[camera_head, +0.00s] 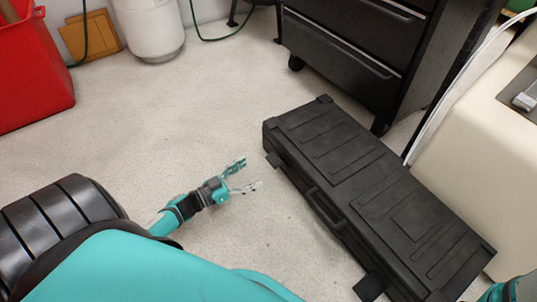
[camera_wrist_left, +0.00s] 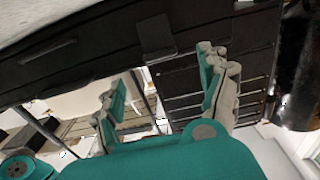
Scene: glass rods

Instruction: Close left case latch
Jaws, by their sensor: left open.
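A long black case (camera_head: 385,190) lies on the floor with its lid down. Its left latch (camera_head: 273,160) is a flap that juts out from the front side near the far left end. In the left wrist view this latch (camera_wrist_left: 157,35) shows at the top middle, just beyond the fingers. The right latch (camera_head: 370,287) also juts out, near the close end. My left gripper (camera_head: 249,175) is open and empty, short of the left latch and apart from it. Its two spread fingers (camera_wrist_left: 162,78) show in the left wrist view. My right gripper is not visible.
The case handle (camera_head: 325,210) is between the latches. A black drawer cabinet (camera_head: 345,60) stands behind the case, and a cream-coloured unit (camera_head: 470,130) stands to its right. A red bin (camera_head: 35,70) and a white tank (camera_head: 150,28) are far left. The floor (camera_head: 190,110) around my left gripper is clear.

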